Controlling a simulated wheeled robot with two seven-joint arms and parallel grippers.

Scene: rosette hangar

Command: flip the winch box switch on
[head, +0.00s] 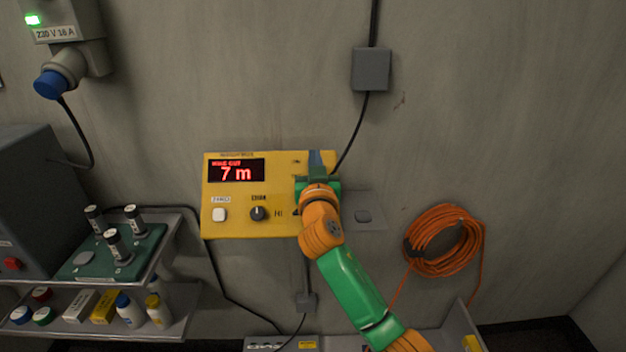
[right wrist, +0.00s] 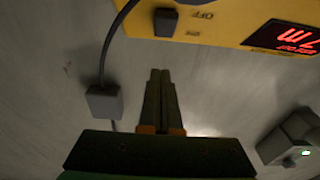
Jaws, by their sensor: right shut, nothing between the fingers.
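The yellow winch box (head: 290,228) is on the wall in the middle of the head view. Its red display (head: 236,171) reads 7 m, with a white button and a black knob (head: 258,213) below. My right gripper (head: 316,160) is in front of the box's right part and hides it. In the right wrist view the box (right wrist: 225,20) is at the top, with a black switch (right wrist: 165,22) beside an OFF label. My right gripper's fingers (right wrist: 160,75) are shut and empty, pointing toward the switch with a gap in the picture. The switch's position is hard to tell. My left gripper is out of view.
A grey cable box (head: 371,69) is above, with a black cable running down to the winch box. An orange cable coil (head: 445,240) hangs at the right. A shelf (head: 150,330) with bottles is at the lower left. The wall at the upper right is bare.

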